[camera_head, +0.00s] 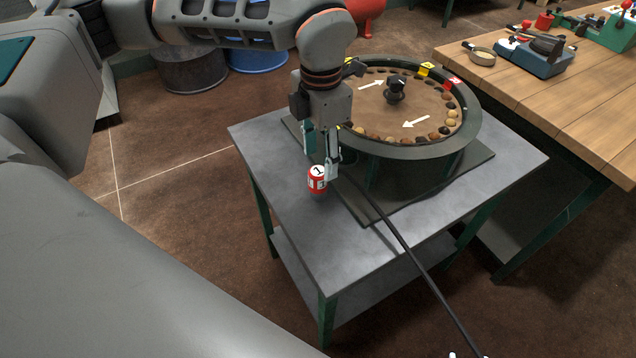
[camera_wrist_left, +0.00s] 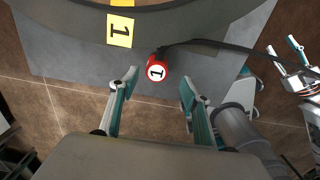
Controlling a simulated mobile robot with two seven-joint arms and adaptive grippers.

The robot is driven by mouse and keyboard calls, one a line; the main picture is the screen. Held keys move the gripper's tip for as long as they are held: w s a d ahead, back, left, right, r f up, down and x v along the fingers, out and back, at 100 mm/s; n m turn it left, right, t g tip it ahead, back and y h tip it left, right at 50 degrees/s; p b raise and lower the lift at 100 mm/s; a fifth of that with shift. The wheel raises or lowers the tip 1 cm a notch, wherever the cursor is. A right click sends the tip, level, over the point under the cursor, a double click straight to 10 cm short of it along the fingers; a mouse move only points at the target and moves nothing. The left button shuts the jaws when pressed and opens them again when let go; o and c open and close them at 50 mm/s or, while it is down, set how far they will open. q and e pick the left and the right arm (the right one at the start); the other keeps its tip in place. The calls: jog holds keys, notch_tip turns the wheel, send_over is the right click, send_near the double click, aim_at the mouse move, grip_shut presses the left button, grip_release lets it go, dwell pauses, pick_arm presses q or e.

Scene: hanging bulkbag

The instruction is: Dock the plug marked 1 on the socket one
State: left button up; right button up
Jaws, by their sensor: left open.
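The plug marked 1 (camera_head: 317,179) is a red cylinder with a white label, on the grey table beside the round drum. In the left wrist view the plug (camera_wrist_left: 157,71) shows between and beyond the fingertips, with a black cable at its side. My left gripper (camera_head: 321,158) is open and empty, close above the plug; its fingers also show in the left wrist view (camera_wrist_left: 158,77). A yellow tag marked 1 (camera_wrist_left: 120,30) shows by the drum's rim in that view; a socket there cannot be made out. My right gripper (camera_wrist_left: 282,46) shows at the right there, fingers apart.
The drum (camera_head: 462,135) has a ring of round pieces and white arrows on top. The black cable (camera_head: 405,245) runs across the grey table (camera_head: 290,225) and over its front edge. A wooden bench (camera_head: 570,100) with tools stands at the right. The table's front left is clear.

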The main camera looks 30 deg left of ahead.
aim_at(318, 170)
pick_arm(q)
notch_tip(318, 170, down, 2)
jog(key=shift+a+f, duration=0.15)
jog(key=shift+f, duration=0.05)
notch_tip(318, 170, down, 4)
jog(key=shift+a+r+b, duration=0.15)
jog(key=shift+r+b, duration=0.05)
jog(key=shift+b, duration=0.25)
jog(key=shift+f, duration=0.35)
jog(key=shift+w, duration=0.1)
jog(key=shift+c, duration=0.8)
grip_shut()
pick_arm(e)
jog(key=shift+s+f, duration=0.15)
jog(key=shift+f, duration=0.45)
pick_arm(q)
jog(key=shift+r, duration=0.1)
